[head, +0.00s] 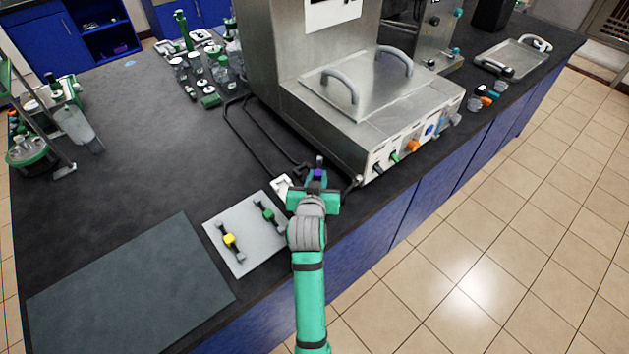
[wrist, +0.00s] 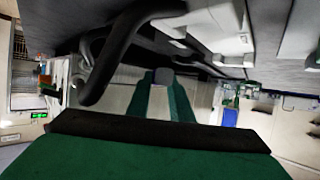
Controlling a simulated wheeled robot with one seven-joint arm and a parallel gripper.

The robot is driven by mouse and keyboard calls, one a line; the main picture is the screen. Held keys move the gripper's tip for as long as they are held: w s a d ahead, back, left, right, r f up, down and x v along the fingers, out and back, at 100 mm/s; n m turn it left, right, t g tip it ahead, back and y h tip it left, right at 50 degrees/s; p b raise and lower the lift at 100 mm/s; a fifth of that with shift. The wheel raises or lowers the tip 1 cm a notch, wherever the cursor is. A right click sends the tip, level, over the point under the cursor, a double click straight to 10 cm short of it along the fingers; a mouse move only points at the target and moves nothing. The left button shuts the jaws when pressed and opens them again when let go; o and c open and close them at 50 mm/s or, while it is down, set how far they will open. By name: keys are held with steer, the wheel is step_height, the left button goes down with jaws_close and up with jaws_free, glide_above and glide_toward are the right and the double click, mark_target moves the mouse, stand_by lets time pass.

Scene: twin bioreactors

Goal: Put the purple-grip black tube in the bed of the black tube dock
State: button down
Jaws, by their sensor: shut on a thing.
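My gripper (head: 317,182) is above the bench's front edge, by the near corner of the steel bioreactor. It is shut on the purple-grip black tube (head: 318,174), whose purple grip shows between the fingers, with a dark end standing up beyond it. Most of the tube is hidden by my gripper. In the wrist view, my gripper's green fingers (wrist: 160,95) show around a grey piece. A small white fixture (head: 281,185) is just left of my gripper, partly covered. I cannot tell whether it is the black tube dock.
A light grey tray (head: 237,264) holds a yellow-grip tube (head: 230,240) and a green-grip tube (head: 267,212). Bent black tubing (head: 257,143) lies beside the bioreactor (head: 345,110), whose front has coloured ports. A dark mat (head: 130,285) lies clear at left.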

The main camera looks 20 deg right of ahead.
steer(key=f, duration=0.1)
steer(key=w+f, duration=0.1)
steer(key=shift+f, duration=0.3)
steer(key=shift+s+f, duration=0.15)
steer(key=shift+f, duration=0.4)
steer(key=shift+f, duration=0.1)
steer(key=c, duration=1.6)
jaws_free()
steer(key=shift+s+a+r, duration=0.15)
steer(key=shift+s+r, duration=0.05)
steer(key=shift+s, duration=0.05)
steer(key=v, duration=1.1)
steer(key=shift+s+a, duration=0.1)
steer(key=shift+s, duration=0.15)
